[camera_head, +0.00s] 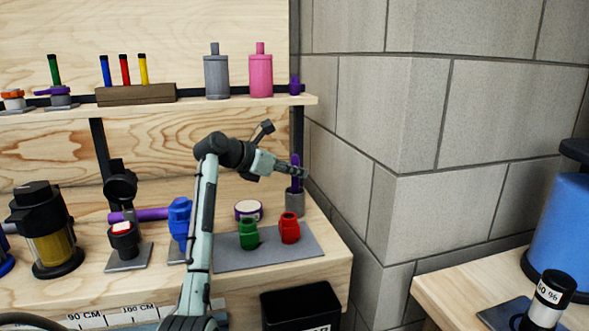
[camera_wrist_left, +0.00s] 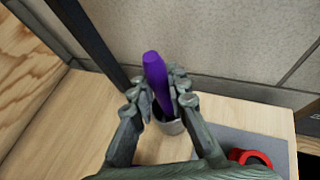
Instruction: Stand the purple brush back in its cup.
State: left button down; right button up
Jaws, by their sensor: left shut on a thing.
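The purple brush (camera_head: 296,184) is nearly upright between the fingers of my left gripper (camera_head: 297,171), which is shut on it. The grey cup (camera_head: 295,204) stands at the right end of the wooden bench, directly below. In the left wrist view the brush (camera_wrist_left: 155,70) sits between the two fingers of the gripper (camera_wrist_left: 160,92), its lower part reaching the mouth of the cup (camera_wrist_left: 174,127). The brush's lower end is hidden, so I cannot tell how deep it goes into the cup. My right gripper is not in view.
A grey mat (camera_head: 268,256) with a green fitting (camera_head: 249,234) and a red fitting (camera_head: 289,229) lies in front of the cup. A round white and purple item (camera_head: 248,209) stands left of it. The grey block wall (camera_head: 350,185) rises close on the right. A shelf (camera_head: 220,101) hangs above.

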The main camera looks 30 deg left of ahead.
pick_arm(q)
jog(key=shift+f, duration=0.1)
jog(key=c, duration=1.4)
grip_release()
jog(key=v, duration=1.2)
